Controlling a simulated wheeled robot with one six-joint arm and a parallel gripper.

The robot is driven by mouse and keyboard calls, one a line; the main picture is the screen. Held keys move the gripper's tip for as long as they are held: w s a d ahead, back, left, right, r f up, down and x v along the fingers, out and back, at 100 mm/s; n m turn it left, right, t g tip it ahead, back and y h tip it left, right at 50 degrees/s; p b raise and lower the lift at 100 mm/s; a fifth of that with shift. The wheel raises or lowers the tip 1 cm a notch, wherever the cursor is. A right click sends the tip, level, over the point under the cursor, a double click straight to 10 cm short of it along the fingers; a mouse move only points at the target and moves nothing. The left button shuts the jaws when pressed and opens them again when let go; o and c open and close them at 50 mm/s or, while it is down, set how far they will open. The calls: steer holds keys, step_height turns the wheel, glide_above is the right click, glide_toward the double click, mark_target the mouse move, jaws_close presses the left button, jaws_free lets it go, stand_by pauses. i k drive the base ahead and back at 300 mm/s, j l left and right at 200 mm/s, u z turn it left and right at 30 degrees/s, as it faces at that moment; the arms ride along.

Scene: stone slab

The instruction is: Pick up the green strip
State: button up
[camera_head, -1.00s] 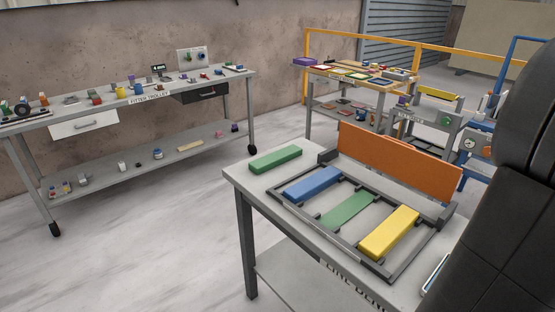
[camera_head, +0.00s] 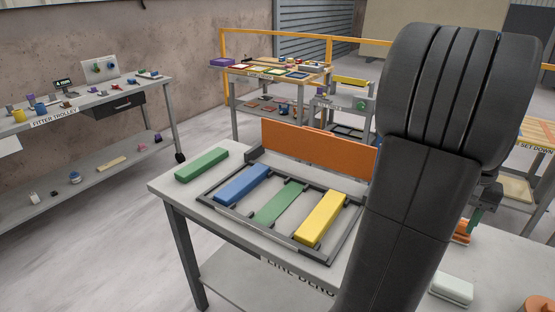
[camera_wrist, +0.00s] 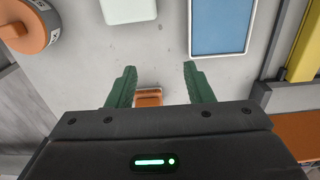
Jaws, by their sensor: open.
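A raised green strip (camera_head: 202,165) lies flat on the bench's far left corner in the head view, outside the dark frame (camera_head: 226,214). Inside the frame are a blue strip (camera_head: 242,184), a flat-looking green area (camera_head: 280,203) and a yellow strip (camera_head: 320,218). The green area looks lower than the strips beside it. My gripper's green fingers (camera_wrist: 160,84) are spread open and empty in the wrist view. They are above a small orange block (camera_wrist: 149,97), apart from the green strip. The head view mostly hides my gripper behind my dark arm.
An orange panel (camera_head: 318,149) stands behind the frame. A white block (camera_head: 452,289) lies at the bench's right. A trolley (camera_head: 55,119) stands at the left.

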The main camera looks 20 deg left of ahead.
mark_target(185, 175)
steer(key=i+j, duration=0.1)
steer(key=j, duration=0.4)
steer(key=i+j, duration=0.1)
steer(key=j, duration=0.4)
steer(key=i+j, duration=0.1)
steer(key=j, duration=0.4)
steer(key=i+j, duration=0.1)
steer(key=j, duration=0.45)
steer(key=i+j, duration=0.1)
steer(key=j, duration=0.4)
steer(key=i+j, duration=0.1)
steer(key=j, duration=0.9)
steer(key=i+j, duration=0.15)
steer(key=j, duration=0.35)
